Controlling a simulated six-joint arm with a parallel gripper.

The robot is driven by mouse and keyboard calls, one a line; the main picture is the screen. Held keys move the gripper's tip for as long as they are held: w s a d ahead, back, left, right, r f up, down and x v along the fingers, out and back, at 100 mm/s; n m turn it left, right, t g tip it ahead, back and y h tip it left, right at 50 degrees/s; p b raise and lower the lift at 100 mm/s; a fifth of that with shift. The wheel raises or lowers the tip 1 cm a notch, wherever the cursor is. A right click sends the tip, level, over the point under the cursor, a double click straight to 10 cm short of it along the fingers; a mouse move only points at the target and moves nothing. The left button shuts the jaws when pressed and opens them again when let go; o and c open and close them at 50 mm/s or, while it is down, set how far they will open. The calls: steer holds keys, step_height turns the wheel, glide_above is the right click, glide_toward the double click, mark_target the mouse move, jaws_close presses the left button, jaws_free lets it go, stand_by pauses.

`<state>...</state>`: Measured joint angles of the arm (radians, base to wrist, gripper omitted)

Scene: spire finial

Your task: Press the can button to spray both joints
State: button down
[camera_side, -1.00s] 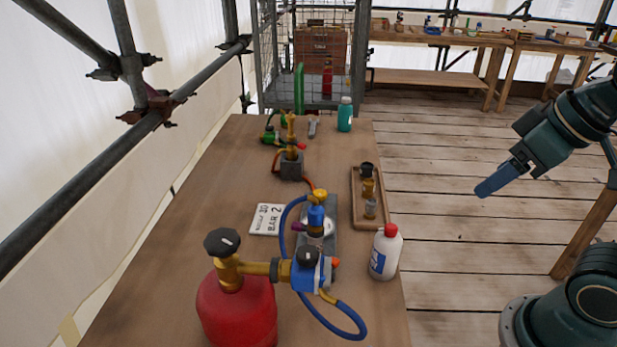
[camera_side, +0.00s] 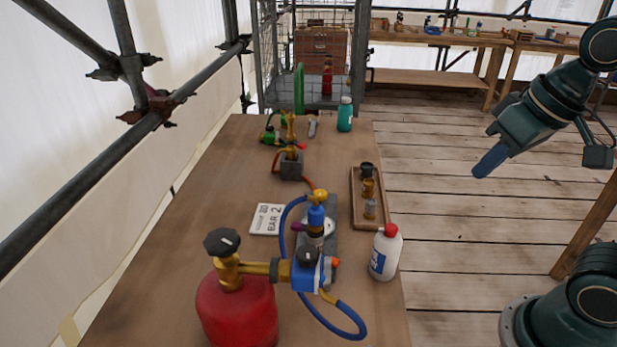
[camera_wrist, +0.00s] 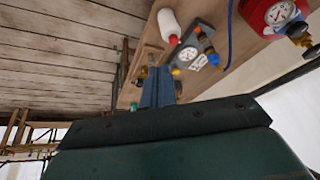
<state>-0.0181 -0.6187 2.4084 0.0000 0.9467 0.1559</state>
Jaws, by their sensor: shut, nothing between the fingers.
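A white can with a red cap (camera_side: 385,252) stands upright at the table's right edge; it also shows in the wrist view (camera_wrist: 168,24). Brass valve joints stand nearby: one with a blue body (camera_side: 316,214) on a grey block, and one with a black knob (camera_side: 228,262) on the red cylinder (camera_side: 237,310). Which joints the task means I cannot tell. My gripper (camera_side: 478,172) is shut and empty, its blue fingers pointing down-left over the floor, right of the table and apart from the can. Its fingers show in the wrist view (camera_wrist: 157,88).
A wooden tray (camera_side: 356,212) with small brass fittings lies behind the can. A blue hose (camera_side: 350,328) loops near the front. A teal bottle (camera_side: 345,115) and a white sign (camera_side: 267,219) are on the table (camera_side: 190,270). Scaffold poles (camera_side: 80,178) run along the left.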

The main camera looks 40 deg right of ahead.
mark_target(393, 227)
steer(key=w+a+f+m+g, duration=0.2)
steer(key=w+m, duration=0.5)
steer(key=w, duration=0.5)
steer(key=shift+a+g, duration=0.45)
steer(key=shift+g, duration=0.85)
steer(key=shift+w+f, duration=0.1)
steer(key=shift+f, duration=0.15)
step_height(393, 227, down, 14)
steer(key=shift+r, duration=0.1)
steer(key=shift+f, duration=1.1)
steer(key=shift+r, duration=0.15)
step_height(393, 227, up, 14)
